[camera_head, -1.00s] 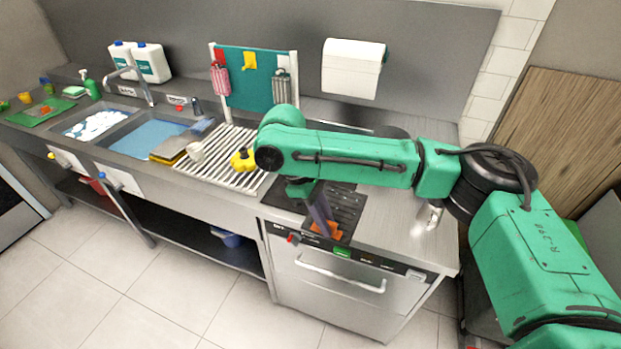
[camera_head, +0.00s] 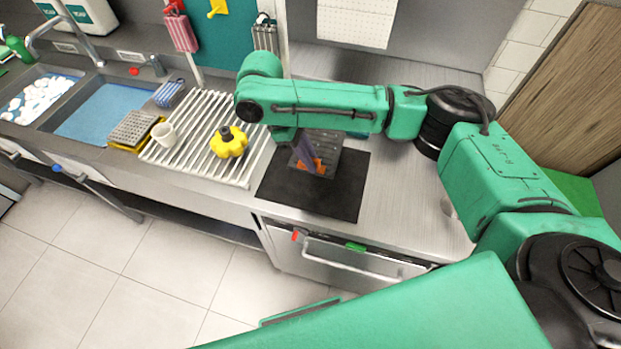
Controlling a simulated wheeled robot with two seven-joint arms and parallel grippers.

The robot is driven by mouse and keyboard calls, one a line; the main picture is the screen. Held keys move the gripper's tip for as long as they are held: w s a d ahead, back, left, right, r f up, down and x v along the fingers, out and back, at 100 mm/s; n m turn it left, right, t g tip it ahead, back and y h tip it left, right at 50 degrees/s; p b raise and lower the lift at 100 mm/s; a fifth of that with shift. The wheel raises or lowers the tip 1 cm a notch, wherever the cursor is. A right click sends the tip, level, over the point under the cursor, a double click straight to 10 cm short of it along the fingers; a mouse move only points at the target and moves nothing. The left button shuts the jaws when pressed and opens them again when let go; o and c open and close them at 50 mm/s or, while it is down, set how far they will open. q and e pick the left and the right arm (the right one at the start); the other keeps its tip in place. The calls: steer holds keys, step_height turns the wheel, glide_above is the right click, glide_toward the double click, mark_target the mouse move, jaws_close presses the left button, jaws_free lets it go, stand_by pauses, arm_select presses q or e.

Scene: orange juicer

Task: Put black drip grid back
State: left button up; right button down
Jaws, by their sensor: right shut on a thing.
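The black drip grid (camera_head: 326,142) is a dark slotted plate above the black mat (camera_head: 335,196) on the steel counter. My right gripper (camera_head: 311,165), with orange fingertips, is shut on the grid near its front edge. The gripper and forearm cover part of the grid. I cannot tell whether the grid touches the mat or hangs just above it. My left gripper is not in view.
A sink with blue water (camera_head: 100,118) lies farther left. The counter right of the mat (camera_head: 400,190) is clear.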

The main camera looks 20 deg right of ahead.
mark_target(306, 169)
step_height(306, 169, down, 6)
steer(key=shift+f+b, duration=0.1)
steer(key=shift+b, duration=0.45)
steer(key=f, duration=0.2)
steer(key=w+f, duration=0.1)
steer(key=f, duration=0.2)
steer(key=shift+f, duration=0.25)
steer(key=shift+s+f, duration=0.1)
steer(key=shift+f, duration=0.05)
steer(key=c, duration=0.9)
jaws_free()
steer(key=shift+f, duration=0.1)
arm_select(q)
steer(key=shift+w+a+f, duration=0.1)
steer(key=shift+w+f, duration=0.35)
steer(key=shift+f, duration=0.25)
